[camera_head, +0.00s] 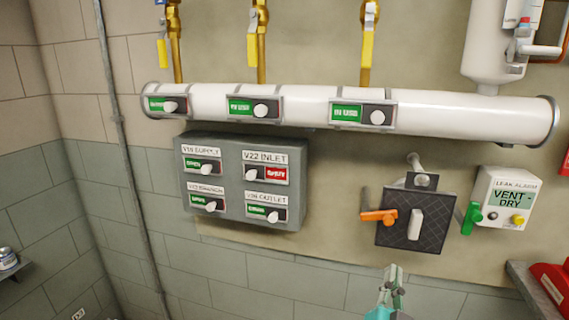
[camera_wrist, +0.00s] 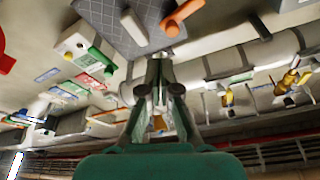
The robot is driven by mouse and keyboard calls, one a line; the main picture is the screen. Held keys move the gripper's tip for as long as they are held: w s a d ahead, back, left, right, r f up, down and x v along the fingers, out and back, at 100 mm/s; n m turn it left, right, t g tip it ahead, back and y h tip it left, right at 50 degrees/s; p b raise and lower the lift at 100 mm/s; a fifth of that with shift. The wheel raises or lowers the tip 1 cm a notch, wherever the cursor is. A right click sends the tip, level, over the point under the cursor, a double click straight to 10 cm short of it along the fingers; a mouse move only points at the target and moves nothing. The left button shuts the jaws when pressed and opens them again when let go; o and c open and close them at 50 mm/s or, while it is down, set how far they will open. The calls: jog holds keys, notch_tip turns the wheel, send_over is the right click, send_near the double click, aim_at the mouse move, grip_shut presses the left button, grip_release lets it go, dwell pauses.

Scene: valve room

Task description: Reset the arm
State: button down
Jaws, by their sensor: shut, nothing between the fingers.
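My gripper (camera_head: 393,287) shows at the bottom of the head view, below the dark square panel (camera_head: 405,245). Its fingers are shut with nothing between them. In the wrist view my gripper (camera_wrist: 158,68) points up the picture, below the same dark panel (camera_wrist: 150,18). The panel carries an orange handle (camera_head: 379,215) on its left and a white lever (camera_head: 415,224) in its middle. A gap of wall shows between the fingertips and the panel in the head view. Most of the arm is out of the head view.
A grey box (camera_head: 243,222) with several labelled switches hangs on the left. A white pipe (camera_head: 460,114) with slide tags runs above. The leak alarm box (camera_head: 507,185), reading "VENT-DRY", and a green handle (camera_head: 471,217) are to the right. A red object (camera_head: 553,284) sits on a shelf at lower right.

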jog(key=s+a+f+n+g+y, duration=0.25)
jog(key=s+f+n+y, duration=0.5)
jog(key=s+f, duration=1.15)
jog(key=s+f+n+g, duration=0.1)
jog(key=s+f, duration=0.1)
jog(key=s, duration=0.9)
jog(key=s+f+n+g, duration=0.1)
jog(key=s+f, duration=0.1)
jog(key=s, duration=1)
jog(key=n+t+h, duration=0.2)
jog(key=n+t, duration=0.2)
jog(key=t, duration=0.3)
send_near(387, 219)
notch_tip(387, 219, up, 5)
jog(key=s+a, duration=0.1)
jog(key=a, duration=0.2)
jog(key=w, duration=0.3)
jog(key=w+d+r, duration=0.1)
jog(key=w, duration=0.2)
jog(key=w+d, duration=0.1)
jog(key=w, duration=0.2)
jog(key=shift+d+r, duration=0.2)
jog(key=shift+d, duration=0.05)
jog(key=shift+s+d+f, duration=0.1)
jog(key=shift+d+f, duration=0.15)
jog(key=shift+f, duration=0.25)
jog(key=shift+s+d+f, duration=0.1)
jog(key=shift+d+f, duration=0.1)
jog(key=shift+f, duration=0.3)
